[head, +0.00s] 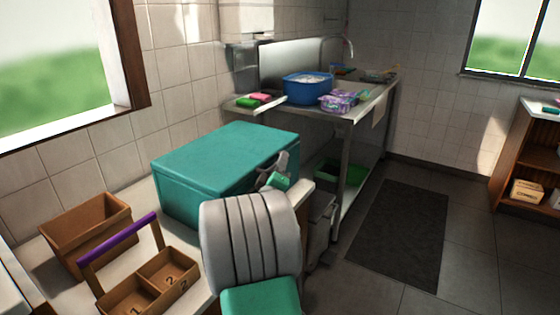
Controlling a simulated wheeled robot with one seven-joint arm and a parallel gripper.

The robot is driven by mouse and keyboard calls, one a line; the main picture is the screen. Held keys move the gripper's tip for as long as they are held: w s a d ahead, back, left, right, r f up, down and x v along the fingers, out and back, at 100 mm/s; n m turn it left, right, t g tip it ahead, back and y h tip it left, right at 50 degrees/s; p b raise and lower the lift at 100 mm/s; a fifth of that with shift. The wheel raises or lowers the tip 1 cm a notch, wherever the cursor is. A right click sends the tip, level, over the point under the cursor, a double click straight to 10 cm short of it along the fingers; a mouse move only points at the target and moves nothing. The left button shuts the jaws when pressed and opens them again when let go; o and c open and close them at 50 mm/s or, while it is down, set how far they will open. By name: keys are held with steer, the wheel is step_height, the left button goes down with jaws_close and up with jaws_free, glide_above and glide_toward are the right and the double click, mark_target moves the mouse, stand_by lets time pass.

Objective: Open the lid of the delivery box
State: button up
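The teal delivery box (180,200) stands on the counter, left of centre in the head view. Its flat teal lid (225,150) lies level on top and looks closed. My gripper (281,160) is small in view at the right front side of the box, close to the edge of the lid. I cannot tell whether it touches the box. My grey ribbed arm link covers part of the box's front and the counter. How far the fingers are apart is not clear.
A brown open box (87,235) and a wooden caddy (150,285) with a purple handle stand at the left front. Behind is a metal sink counter (350,115) with a blue basin (307,88). The floor with a dark mat (390,235) is clear at right.

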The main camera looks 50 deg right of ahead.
steer(key=shift+c, duration=0.3)
jaws_close()
stand_by(1.1)
